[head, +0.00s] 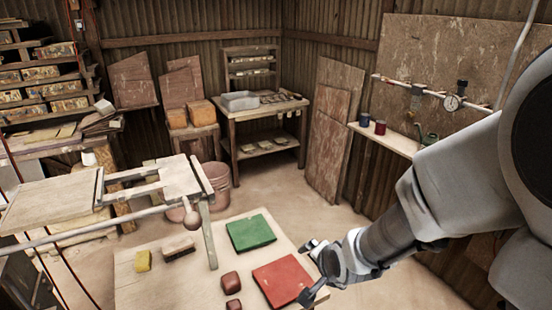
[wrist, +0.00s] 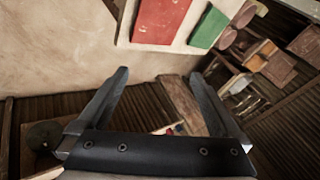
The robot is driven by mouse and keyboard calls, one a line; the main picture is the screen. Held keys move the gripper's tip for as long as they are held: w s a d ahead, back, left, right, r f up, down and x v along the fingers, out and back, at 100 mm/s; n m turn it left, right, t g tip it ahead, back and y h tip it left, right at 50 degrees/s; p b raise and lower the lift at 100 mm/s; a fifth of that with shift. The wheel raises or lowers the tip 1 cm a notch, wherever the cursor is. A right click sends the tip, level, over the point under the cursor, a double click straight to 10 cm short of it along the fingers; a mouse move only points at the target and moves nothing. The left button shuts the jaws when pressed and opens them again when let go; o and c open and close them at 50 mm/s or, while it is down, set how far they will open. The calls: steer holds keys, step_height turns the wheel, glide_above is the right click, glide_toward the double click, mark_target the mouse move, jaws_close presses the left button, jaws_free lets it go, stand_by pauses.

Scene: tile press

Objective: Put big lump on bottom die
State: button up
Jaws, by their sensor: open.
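Two dark red lumps lie on the light tabletop at the bottom of the head view. The big lump (head: 230,281) sits left of the red square mat (head: 283,281). The small lump (head: 233,304) is just below it. I cannot clearly pick out the bottom die; a press-like frame (head: 150,187) with flat plates stands at the left. My gripper (head: 308,272) is at the right edge of the tabletop, beside the red mat and apart from the lumps. In the wrist view my gripper (wrist: 158,76) is open, with nothing between its fingers.
A green mat (head: 251,232), a brush (head: 178,249) and a yellow sponge (head: 143,261) lie on the tabletop (head: 200,290). A reddish bucket (head: 217,185) stands behind it. A side table (head: 262,112) and a wall shelf (head: 390,137) are farther back. Floor is clear between.

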steer(key=a+f+m+y, duration=0.3)
steer(key=a+f+m, duration=0.3)
steer(key=a+f, duration=0.3)
steer(key=m+t+y+b, duration=0.2)
steer(key=m+t+b, duration=0.3)
steer(key=m, duration=1)
glide_toward(233, 289)
steer(key=shift+g, duration=0.4)
steer(key=s+r, duration=0.1)
steer(key=s+d+r, duration=0.1)
steer(key=r, duration=0.1)
steer(key=s+d+r, duration=0.1)
steer(key=r, duration=0.1)
steer(key=shift+s+d+b, duration=0.25)
steer(key=shift+s+b, duration=0.05)
steer(key=shift+b, duration=0.05)
steer(key=b+x, duration=0.2)
steer(key=shift+w+a+b, duration=0.1)
steer(key=shift+w+b, duration=0.2)
steer(key=shift+b, duration=0.1)
steer(key=w+b, duration=0.1)
steer(key=b, duration=0.3)
steer(key=shift+w+a+f+b, duration=0.15)
steer(key=shift+a+b, duration=0.05)
steer(key=shift+b, duration=0.1)
steer(key=b, duration=0.5)
steer(key=shift+w+a+f+b, duration=0.1)
steer(key=shift+a+f+b, duration=0.2)
steer(key=shift+a+f, duration=0.05)
